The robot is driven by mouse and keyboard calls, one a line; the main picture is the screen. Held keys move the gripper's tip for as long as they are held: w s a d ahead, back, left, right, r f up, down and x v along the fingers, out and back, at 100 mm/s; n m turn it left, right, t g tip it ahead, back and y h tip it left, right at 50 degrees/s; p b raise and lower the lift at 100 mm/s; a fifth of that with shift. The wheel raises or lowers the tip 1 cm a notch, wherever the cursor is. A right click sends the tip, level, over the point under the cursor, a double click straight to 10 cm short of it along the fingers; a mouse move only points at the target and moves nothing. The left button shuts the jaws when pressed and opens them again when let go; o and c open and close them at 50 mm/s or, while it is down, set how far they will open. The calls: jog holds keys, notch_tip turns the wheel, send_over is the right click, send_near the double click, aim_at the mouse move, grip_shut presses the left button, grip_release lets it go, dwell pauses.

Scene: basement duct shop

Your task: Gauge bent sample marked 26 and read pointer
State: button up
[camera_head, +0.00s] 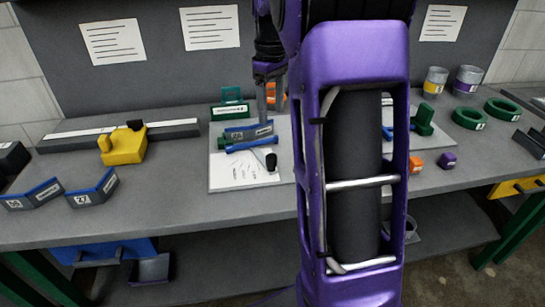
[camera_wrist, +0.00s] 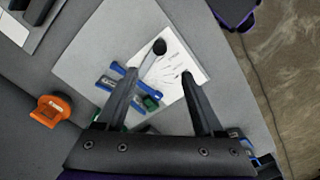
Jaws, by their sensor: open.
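A gauge board (camera_head: 222,180) lies on the bench, with a white scale sheet (camera_head: 245,178) printed with fanned lines. A grey bent sample with a blue edge (camera_head: 250,132) sits at the board's back; its label looks like 26 but is small. A blue bar and a pale pointer with a black knob (camera_head: 271,161) lie in front; the knob is over the sheet in the wrist view (camera_wrist: 159,46). I cannot tell whether the sample touches the bar. My gripper (camera_wrist: 160,75) is open above the gauge, its fingers spread either side of the pointer and sheet, holding nothing.
Two bent samples, one marked 27 (camera_head: 92,190), lie at the front left. A yellow block (camera_head: 122,147) sits by a long rail (camera_head: 70,136). A green block (camera_head: 232,106) stands behind the board. Green rings (camera_head: 469,118) and small cups (camera_head: 467,80) are right. My arm hides the middle.

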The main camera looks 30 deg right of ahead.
aim_at(271, 155)
notch_tip(271, 155, down, 15)
jog(key=b, duration=0.2)
jog(key=shift+f+b, duration=0.2)
jog(key=shift+b, duration=0.15)
grip_shut()
jog(key=shift+r, duration=0.1)
dwell(1.1)
